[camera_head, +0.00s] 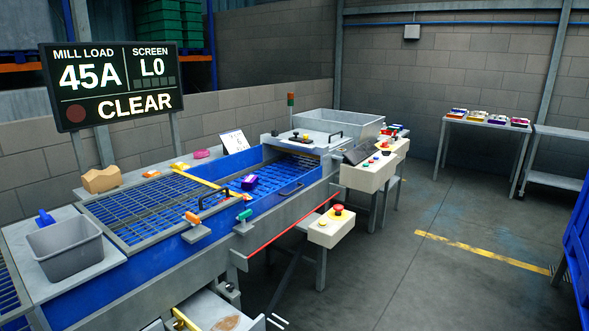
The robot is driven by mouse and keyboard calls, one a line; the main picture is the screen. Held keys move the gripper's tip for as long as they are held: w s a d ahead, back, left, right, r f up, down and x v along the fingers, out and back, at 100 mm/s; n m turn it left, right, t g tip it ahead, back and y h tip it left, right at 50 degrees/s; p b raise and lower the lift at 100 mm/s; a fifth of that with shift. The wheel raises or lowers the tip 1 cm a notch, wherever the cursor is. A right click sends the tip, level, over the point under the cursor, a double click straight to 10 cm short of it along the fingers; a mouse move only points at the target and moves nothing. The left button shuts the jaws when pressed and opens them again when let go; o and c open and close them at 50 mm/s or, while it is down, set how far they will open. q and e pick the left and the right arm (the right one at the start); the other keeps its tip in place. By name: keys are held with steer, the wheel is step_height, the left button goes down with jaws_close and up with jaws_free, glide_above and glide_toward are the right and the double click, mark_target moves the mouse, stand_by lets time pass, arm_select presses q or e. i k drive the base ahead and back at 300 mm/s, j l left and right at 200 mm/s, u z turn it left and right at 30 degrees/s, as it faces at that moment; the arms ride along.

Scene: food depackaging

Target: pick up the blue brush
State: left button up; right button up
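A small blue object (45,217) shows at the far left, just behind the back rim of a grey bin (66,258) on the metal ledge. It looks like the blue brush, but its lower part is hidden by the bin and I cannot make out bristles. I cannot tell whether it stands in the bin or behind it. Neither of my grippers can be made out in the head view.
A blue-framed grid (150,212) runs beside the bin, with a yellow bar (205,182) across it. A tan block (101,179) sits on the back ledge. A purple item (249,182) lies on the grid. A control box (331,228) stands at the front. The floor at right is mostly clear.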

mark_target(45, 220)
steer(key=u, duration=1.4)
